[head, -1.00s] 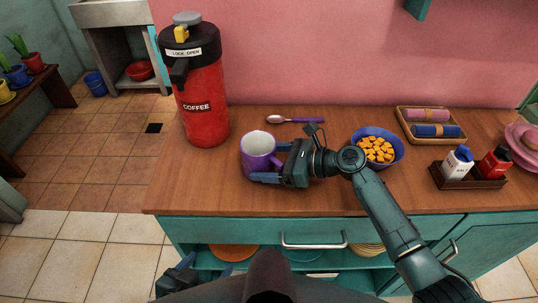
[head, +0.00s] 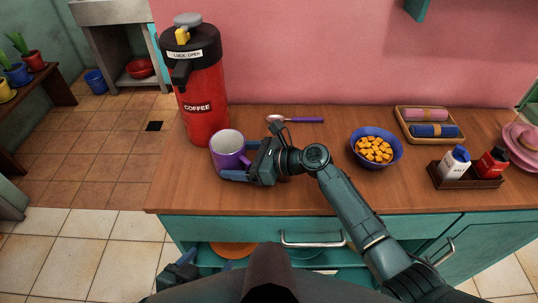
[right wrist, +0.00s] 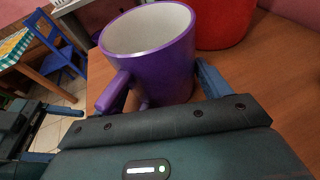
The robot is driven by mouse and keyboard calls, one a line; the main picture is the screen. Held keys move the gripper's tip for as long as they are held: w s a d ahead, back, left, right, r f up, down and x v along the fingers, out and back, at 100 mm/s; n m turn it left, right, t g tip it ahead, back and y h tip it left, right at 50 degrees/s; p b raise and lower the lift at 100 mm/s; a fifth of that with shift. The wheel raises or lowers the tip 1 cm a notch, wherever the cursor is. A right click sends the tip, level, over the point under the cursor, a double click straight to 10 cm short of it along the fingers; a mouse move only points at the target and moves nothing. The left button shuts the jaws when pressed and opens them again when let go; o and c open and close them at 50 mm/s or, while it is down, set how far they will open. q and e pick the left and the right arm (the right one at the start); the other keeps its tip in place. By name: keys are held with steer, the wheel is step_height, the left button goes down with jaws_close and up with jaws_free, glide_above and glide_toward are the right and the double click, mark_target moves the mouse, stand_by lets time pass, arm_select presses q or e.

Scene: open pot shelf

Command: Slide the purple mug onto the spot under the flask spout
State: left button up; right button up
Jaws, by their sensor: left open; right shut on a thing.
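The purple mug (head: 226,160) stands upright on the wooden counter, just in front and to the right of the base of the red coffee flask (head: 205,105). The flask's dark spout (head: 180,73) juts out at its front left, up and left of the mug. No marked spot shows under it. My right gripper (head: 236,163) is shut on the mug from the right. My left gripper (head: 180,272) is open and empty, low before the counter.
A purple-handled spoon (head: 295,119) lies behind my right gripper. A blue bowl of orange cubes (head: 375,137), a tray with rolled cloths (head: 400,115) and a bottle caddy (head: 465,182) stand to the right. The counter's left front corner is bare.

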mark_target(212, 166)
steer(key=shift+w+a, duration=0.1)
steer(key=shift+a, duration=1.2)
steer(key=shift+w+a, duration=0.2)
steer(key=shift+a, duration=2.25)
steer(key=o, duration=0.8)
